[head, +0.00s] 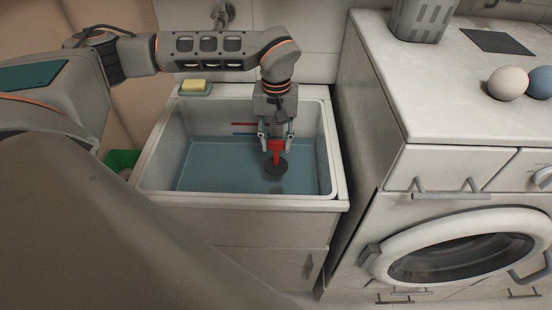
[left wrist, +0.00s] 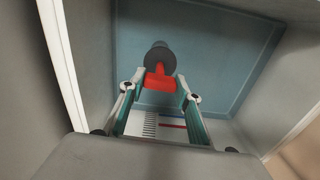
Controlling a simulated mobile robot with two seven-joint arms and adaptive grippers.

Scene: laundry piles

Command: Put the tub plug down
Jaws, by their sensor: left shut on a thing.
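The tub plug (head: 276,166) has a red handle and a dark round stopper. My left gripper (head: 276,139) is shut on the red handle, with the stopper hanging below the fingers. In the left wrist view the plug (left wrist: 157,57) points away from my left gripper (left wrist: 158,88), its red part between the two fingers. The plug is inside the tub (head: 165,153), over or in the bluish water; whether it touches the bottom I cannot tell. My right gripper is not in view.
A yellow sponge on a dish (head: 195,87) sits on the tub's back left rim. A white washing machine (head: 460,245) and counter stand to the right, with a grey basket (head: 422,18) and two balls (head: 508,83) on top. A green container (head: 121,160) is left of the tub.

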